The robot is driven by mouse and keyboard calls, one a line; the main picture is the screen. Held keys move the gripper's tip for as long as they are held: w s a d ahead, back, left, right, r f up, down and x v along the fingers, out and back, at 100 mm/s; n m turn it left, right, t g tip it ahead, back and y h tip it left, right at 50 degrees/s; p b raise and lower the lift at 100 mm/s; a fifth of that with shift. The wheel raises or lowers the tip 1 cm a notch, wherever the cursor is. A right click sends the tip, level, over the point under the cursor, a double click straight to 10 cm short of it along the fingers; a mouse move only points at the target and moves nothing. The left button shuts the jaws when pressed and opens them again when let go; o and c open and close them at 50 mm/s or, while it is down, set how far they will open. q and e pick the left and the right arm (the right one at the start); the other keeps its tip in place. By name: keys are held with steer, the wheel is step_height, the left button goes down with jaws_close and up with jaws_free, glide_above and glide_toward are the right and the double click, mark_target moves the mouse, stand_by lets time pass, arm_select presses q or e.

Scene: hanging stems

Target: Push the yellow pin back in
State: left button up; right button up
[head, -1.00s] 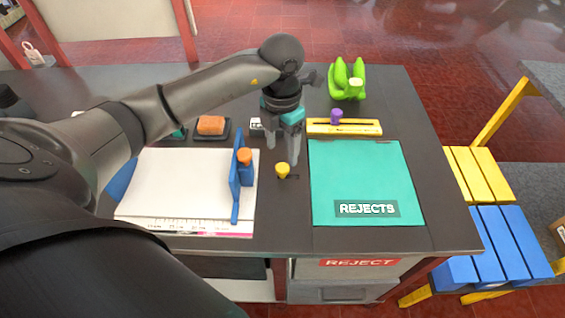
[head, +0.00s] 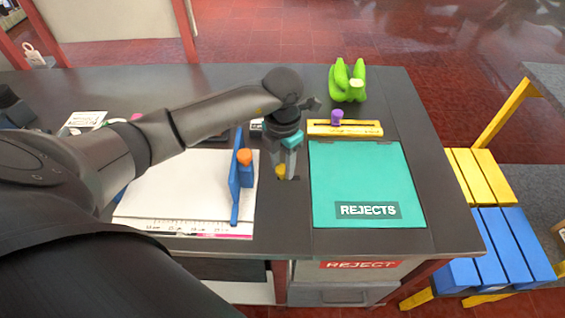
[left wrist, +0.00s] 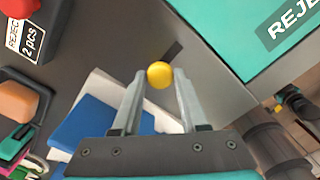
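The yellow pin (head: 280,171) stands on the dark table between the white board and the teal REJECTS mat. In the left wrist view the pin's round yellow head (left wrist: 160,74) shows between the fingertips. My left gripper (head: 286,174) is over the pin with its fingers apart, one on either side of the head. In the left wrist view the left gripper (left wrist: 158,78) is open, and I cannot tell whether a finger touches the pin. The pin's shaft is hidden. My right gripper is not in view.
A blue upright piece with an orange knob (head: 244,157) stands close left of the pin. The teal REJECTS mat (head: 365,175) lies to the right.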

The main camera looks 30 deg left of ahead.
arm_select(q)
jaws_close()
stand_by(0.9)
